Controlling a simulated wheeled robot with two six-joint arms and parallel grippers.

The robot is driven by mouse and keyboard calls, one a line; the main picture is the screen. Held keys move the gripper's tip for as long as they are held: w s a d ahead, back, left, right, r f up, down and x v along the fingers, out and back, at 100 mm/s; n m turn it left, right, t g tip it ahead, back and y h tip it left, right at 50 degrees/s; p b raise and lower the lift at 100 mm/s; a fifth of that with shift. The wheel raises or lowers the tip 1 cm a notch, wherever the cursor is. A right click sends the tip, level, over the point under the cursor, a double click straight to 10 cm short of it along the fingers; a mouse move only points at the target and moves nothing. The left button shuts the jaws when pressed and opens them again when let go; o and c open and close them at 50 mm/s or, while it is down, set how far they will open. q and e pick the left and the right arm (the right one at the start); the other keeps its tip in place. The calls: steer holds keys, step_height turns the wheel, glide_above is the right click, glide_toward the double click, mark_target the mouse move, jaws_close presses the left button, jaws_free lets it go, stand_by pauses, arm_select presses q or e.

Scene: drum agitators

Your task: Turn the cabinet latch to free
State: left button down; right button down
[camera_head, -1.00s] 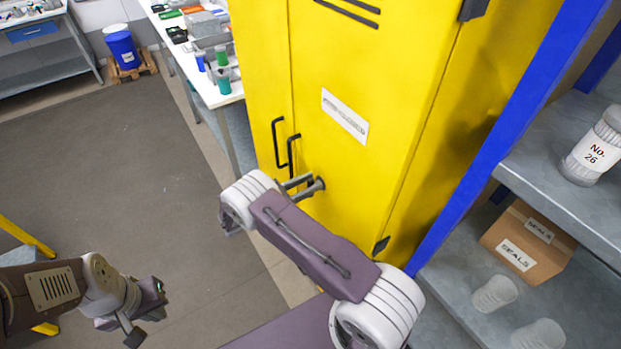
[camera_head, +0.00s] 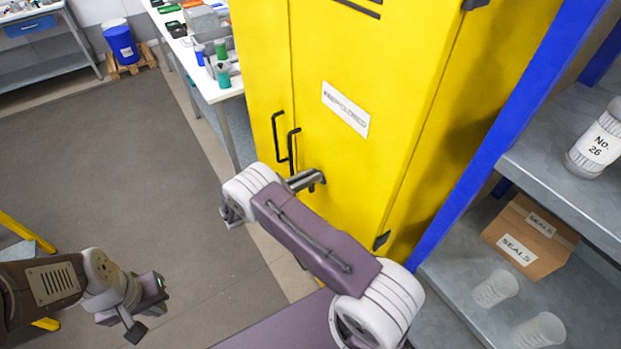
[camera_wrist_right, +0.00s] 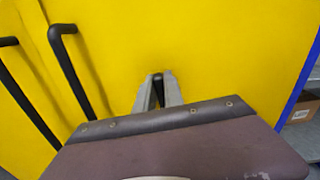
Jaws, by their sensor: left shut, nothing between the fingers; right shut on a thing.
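The yellow cabinet (camera_head: 350,160) stands upright with its doors shut, two black bar handles on its front and a white label (camera_head: 345,109). The latch (camera_head: 315,178) is a small dark piece on the door, right of the handles, mostly hidden by my right gripper (camera_head: 308,180). In the right wrist view the right fingers (camera_wrist_right: 157,92) are shut on the dark latch (camera_wrist_right: 157,77) against the yellow door. My left gripper (camera_head: 147,310) is at the lower left, far from the cabinet, shut and empty above the floor.
A blue-framed grey shelf (camera_head: 560,190) stands right of the cabinet, holding a cardboard seals box (camera_head: 530,238), a No. 26 jar (camera_head: 597,142) and clear cups. A white bench (camera_head: 218,90) stands behind left.

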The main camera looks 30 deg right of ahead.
steer(key=n+b, duration=0.1)
steer(key=n, duration=0.2)
steer(key=w+f+n+b, duration=0.1)
steer(key=n, duration=0.2)
steer(key=n+b, duration=0.1)
steer(key=n, duration=0.3)
steer(key=shift+w+a+f+b, duration=0.1)
steer(key=shift+w+f+b, duration=0.05)
steer(key=shift+w+b, duration=0.25)
steer(key=shift+w+f+n+b, duration=0.1)
steer(key=shift+f+n+b, duration=0.1)
steer(key=shift+n, duration=0.85)
steer(key=shift+w+f+n+b, duration=0.1)
steer(key=shift+f+n+b, duration=0.1)
steer(key=shift+n, duration=0.9)
steer(key=shift+f+n+b, duration=0.1)
steer(key=shift+f+n, duration=0.1)
steer(key=shift+n, duration=1.15)
steer(key=c, duration=1.4)
jaws_free()
steer(key=shift+c, duration=0.2)
